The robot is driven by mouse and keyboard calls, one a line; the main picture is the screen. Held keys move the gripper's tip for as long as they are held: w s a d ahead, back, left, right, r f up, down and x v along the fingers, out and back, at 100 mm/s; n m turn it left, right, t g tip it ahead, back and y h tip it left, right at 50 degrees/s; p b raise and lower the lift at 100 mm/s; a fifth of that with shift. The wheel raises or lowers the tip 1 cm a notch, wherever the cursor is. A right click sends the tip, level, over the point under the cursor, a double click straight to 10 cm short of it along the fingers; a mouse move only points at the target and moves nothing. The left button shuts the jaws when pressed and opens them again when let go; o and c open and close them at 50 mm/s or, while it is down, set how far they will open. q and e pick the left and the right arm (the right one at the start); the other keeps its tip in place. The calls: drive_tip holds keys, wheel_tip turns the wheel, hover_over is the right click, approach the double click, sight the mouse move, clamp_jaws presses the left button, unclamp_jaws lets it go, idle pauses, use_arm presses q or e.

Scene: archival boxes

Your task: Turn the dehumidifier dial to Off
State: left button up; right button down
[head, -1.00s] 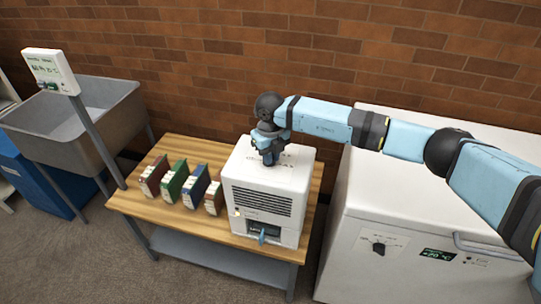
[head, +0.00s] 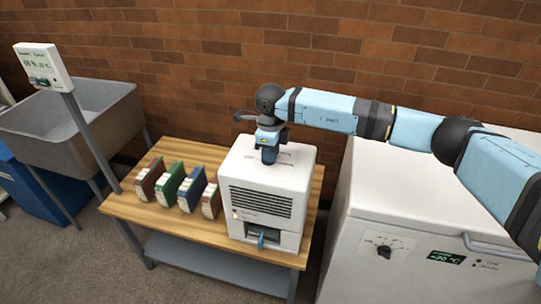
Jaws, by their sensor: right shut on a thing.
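The dehumidifier (head: 262,203) is a white box with a dark front grille and a blue lever low on its front. It stands on the right part of a wooden table. My right gripper (head: 269,158) points down at its top face, shut on the dial there. The gripper hides the dial, so its pointer and setting cannot be read. Parts of printed markings show on the top around the gripper. My left gripper is not in view.
Several coloured box files (head: 180,187) stand on the table (head: 140,210) left of the dehumidifier. A white chest freezer (head: 400,215) with its own dial (head: 384,251) is close on the right. A grey sink (head: 75,120) and a display panel on a post (head: 43,66) are at left.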

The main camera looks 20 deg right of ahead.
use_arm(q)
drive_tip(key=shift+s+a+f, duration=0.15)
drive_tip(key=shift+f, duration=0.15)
use_arm(e)
drive_tip(key=shift+n, duration=0.4)
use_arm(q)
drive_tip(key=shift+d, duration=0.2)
use_arm(e)
drive_tip(key=c, duration=1.2)
unclamp_jaws()
drive_tip(key=shift+o, duration=0.2)
drive_tip(key=shift+r, duration=0.1)
wheel_tip(320, 180, up, 14)
drive_tip(key=shift+f, duration=0.2)
